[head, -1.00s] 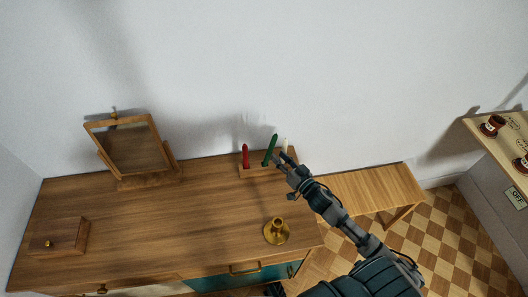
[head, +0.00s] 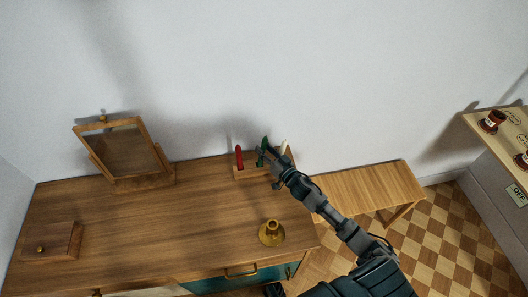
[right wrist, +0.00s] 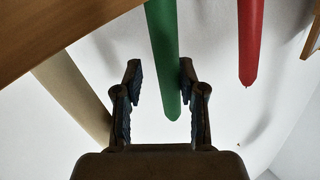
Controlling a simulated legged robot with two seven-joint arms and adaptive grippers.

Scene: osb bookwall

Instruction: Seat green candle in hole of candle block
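The wooden candle block (head: 242,175) stands at the back right of the dresser, against the wall. A red candle (head: 239,158) stands upright at its left end, and a white candle (head: 284,147) at its right. The top of the green candle (head: 265,142) shows between them; my right gripper hides its lower part, so I cannot tell how it sits in its hole. In the right wrist view, the green candle (right wrist: 163,50) passes between the open fingers of my right gripper (right wrist: 160,72), close to the right finger, with a gap on the left. My left gripper is not in view.
A brass candle holder (head: 271,233) stands near the dresser's front right. A tilting mirror (head: 127,150) and a wooden box (head: 50,241) are at the left. The middle of the dresser top (head: 165,230) is clear. A lower wooden bench (head: 365,190) stands to the right.

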